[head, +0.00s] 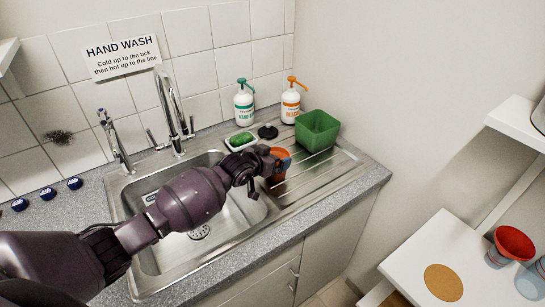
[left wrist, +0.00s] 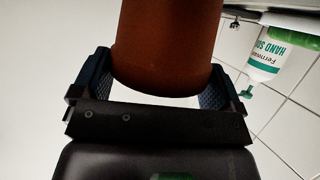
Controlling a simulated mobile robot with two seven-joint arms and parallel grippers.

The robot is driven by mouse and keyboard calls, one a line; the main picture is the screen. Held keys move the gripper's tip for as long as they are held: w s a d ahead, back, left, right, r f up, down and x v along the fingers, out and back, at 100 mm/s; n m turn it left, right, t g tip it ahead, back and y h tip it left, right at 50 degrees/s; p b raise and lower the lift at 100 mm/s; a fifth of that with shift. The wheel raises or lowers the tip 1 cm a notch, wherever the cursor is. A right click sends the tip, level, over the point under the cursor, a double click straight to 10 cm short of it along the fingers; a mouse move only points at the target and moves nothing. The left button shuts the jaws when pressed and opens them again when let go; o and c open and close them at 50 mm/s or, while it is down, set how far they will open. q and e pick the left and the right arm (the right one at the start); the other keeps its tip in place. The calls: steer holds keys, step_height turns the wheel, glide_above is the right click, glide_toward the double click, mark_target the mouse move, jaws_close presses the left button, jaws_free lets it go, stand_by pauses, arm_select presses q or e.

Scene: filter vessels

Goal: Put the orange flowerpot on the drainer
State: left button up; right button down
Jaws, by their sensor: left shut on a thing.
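The orange flowerpot (head: 282,155) is at the left part of the drainer (head: 312,168), beside the sink bowl. My left gripper (head: 268,168) reaches across the sink and is shut on the pot. In the left wrist view the pot (left wrist: 168,45) sits between the two fingers of the gripper (left wrist: 160,95). The gripper hides part of the pot in the head view. I cannot tell whether the pot's base touches the drainer's ridges. My right gripper is not in view.
A green tub (head: 317,132) stands at the drainer's back. Two pump bottles, white-green (head: 243,104) and white-orange (head: 290,104), stand behind it. A green sponge dish (head: 241,141) and black plug (head: 268,132) are near. The drainer's right front is clear.

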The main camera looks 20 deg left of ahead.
arm_select(q)
steer(key=shift+f, duration=0.1)
steer(key=o, duration=0.6)
steer(key=v, duration=1.2)
stand_by(0.4)
